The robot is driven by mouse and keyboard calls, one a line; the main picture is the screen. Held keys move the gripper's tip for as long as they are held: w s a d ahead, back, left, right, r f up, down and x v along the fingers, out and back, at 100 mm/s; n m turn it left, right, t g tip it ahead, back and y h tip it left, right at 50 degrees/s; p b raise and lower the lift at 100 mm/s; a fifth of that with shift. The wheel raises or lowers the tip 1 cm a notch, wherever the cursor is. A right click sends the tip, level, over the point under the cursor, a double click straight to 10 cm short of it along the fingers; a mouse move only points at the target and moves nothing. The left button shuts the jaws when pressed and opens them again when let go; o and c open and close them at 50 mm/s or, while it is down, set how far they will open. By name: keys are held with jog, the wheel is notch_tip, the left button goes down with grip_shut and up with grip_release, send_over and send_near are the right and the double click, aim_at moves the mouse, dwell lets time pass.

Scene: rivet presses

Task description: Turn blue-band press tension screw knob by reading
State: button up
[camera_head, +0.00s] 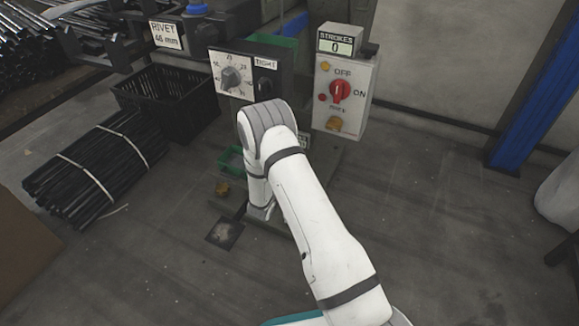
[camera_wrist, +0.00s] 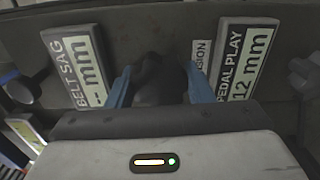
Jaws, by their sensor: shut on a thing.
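In the wrist view, my gripper (camera_wrist: 160,84) has its two blue fingers closed on either side of a dark rounded knob (camera_wrist: 152,74). A partly hidden label ending in "SION" (camera_wrist: 201,58) is beside the knob. A BELT SAG display (camera_wrist: 79,70) to the left reads "-- mm". A PEDAL PLAY display (camera_wrist: 244,65) to the right reads 12 mm. In the head view, my bent arm hides the gripper and the knob. A blue part (camera_head: 197,8) shows at the top of the press there.
A RIVET sign (camera_head: 166,35), a grey dial (camera_head: 231,77) and a STROKES counter (camera_head: 341,46) reading 0 stand around the press. A red switch (camera_head: 340,91) sits on the pale control box (camera_head: 356,119). A black crate (camera_head: 166,100) and bundled rods (camera_head: 98,168) lie left.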

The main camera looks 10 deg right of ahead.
jog(key=shift+w+r+m+b, duration=0.15)
jog(key=shift+m+b, duration=0.2)
jog(key=shift+m, duration=0.25)
jog(key=o, duration=1)
jog(key=shift+c, duration=0.2)
jog(key=p+v, duration=0.2)
jog(key=v, duration=0.6)
